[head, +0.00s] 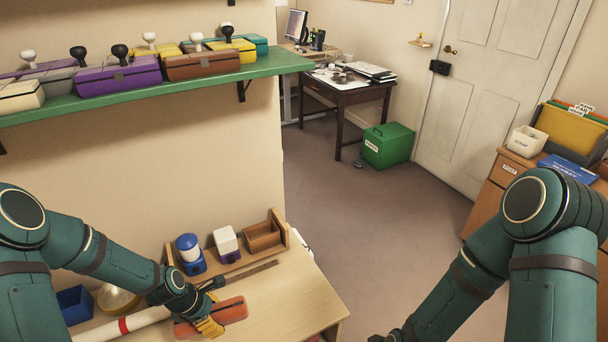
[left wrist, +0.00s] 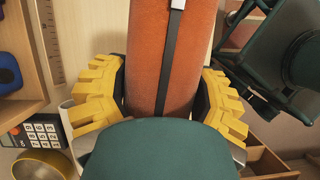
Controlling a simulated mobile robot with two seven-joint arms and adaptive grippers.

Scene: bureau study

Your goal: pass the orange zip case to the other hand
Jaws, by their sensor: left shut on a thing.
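The orange zip case (head: 233,311) is a long rounded case with a dark zip strip along it. My left gripper (head: 212,312) has yellow fingers and is shut on the case above the front part of the desk; I cannot tell whether the case touches the desk top. In the left wrist view the case (left wrist: 172,50) runs lengthwise between the two yellow fingers of my left gripper (left wrist: 163,95), which press on its sides.
A green shelf (head: 150,90) hangs above. Open floor lies right of the desk.

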